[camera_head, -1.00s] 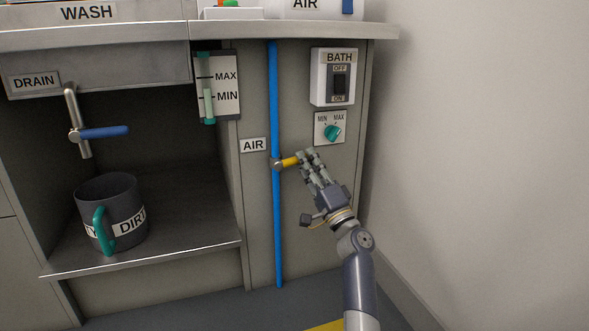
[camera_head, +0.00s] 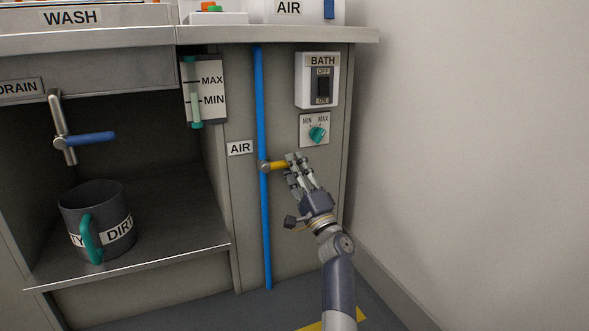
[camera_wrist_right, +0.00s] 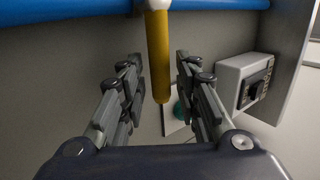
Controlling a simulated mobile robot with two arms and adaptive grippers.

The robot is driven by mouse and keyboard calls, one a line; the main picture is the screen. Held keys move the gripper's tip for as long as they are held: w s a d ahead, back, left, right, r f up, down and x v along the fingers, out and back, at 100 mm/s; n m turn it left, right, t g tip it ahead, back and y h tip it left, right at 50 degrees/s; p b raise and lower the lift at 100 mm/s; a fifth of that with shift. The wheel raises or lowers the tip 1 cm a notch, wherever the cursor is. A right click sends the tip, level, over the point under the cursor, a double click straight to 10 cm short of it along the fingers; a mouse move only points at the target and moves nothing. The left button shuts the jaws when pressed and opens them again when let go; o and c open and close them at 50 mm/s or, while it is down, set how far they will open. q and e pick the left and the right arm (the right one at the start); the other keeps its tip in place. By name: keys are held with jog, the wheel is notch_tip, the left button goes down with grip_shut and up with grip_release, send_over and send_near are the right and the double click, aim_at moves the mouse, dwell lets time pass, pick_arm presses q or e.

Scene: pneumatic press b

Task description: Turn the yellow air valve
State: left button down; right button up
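The yellow air valve handle (camera_head: 279,165) sticks out to the right from the vertical blue pipe (camera_head: 262,215), beside the AIR label (camera_head: 240,148). My right gripper (camera_head: 293,165) is at the free end of the handle in the head view. In the right wrist view, the yellow handle (camera_wrist_right: 158,55) runs down between the two fingers of my right gripper (camera_wrist_right: 158,75). A gap shows on each side of it, so the fingers are open and apart from it. My left gripper is not in view.
The BATH switch box (camera_head: 317,80) and the teal dial (camera_head: 317,134) are just above my right gripper. A DRAIN tap with a blue lever (camera_head: 92,138) and a dark bucket (camera_head: 97,222) are at the left. A plain wall (camera_head: 480,150) stands at the right.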

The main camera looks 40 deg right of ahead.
jog(key=shift+r, duration=0.1)
notch_tip(320, 180, up, 10)
jog(key=shift+f, duration=0.1)
dwell(0.6)
dwell(0.3)
